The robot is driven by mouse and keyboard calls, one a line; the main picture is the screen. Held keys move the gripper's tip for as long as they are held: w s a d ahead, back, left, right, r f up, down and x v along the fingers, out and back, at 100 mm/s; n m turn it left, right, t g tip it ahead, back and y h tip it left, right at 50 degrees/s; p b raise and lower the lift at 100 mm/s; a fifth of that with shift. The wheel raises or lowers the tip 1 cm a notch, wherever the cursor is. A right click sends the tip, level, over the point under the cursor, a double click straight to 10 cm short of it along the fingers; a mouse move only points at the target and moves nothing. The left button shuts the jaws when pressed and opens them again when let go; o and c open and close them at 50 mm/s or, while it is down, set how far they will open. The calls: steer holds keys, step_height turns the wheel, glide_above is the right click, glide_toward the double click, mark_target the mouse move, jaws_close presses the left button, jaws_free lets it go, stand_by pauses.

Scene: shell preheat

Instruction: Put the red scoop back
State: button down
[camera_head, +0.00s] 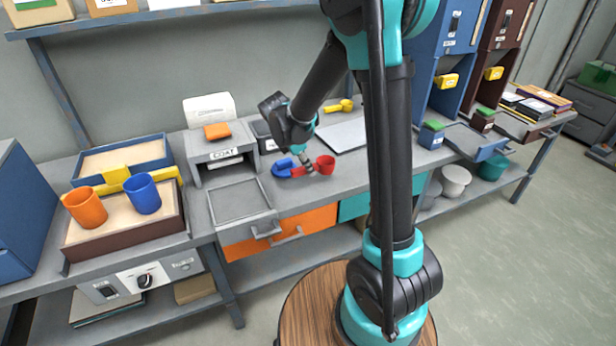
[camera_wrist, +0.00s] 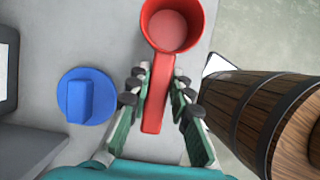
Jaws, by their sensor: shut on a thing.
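The red scoop (camera_head: 326,164) is at the front of the grey bench, right of a blue lid-like piece (camera_head: 283,167). In the wrist view the scoop's round cup (camera_wrist: 172,24) points away from me and its handle lies between my fingers. My gripper (camera_wrist: 160,84) is shut on the handle; it also shows in the head view (camera_head: 305,163), pointing down over the bench. I cannot tell whether the scoop touches the bench top. The blue piece is round with a raised block grip and shows apart from the scoop in the wrist view (camera_wrist: 86,97).
A yellow scoop (camera_head: 338,106) lies farther back beside a flat grey plate (camera_head: 345,136). A grey box unit (camera_head: 222,152) with an open tray (camera_head: 238,200) is to the left. Orange (camera_head: 86,208) and blue (camera_head: 143,194) cups stand far left. Tall blue (camera_head: 447,55) and maroon (camera_head: 499,50) dispensers stand right.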

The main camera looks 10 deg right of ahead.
mark_target(308, 185)
steer(key=shift+f, duration=2.1)
steer(key=c, duration=1.4)
jaws_free()
steer(key=shift+f, duration=0.1)
steer(key=shift+o, duration=0.2)
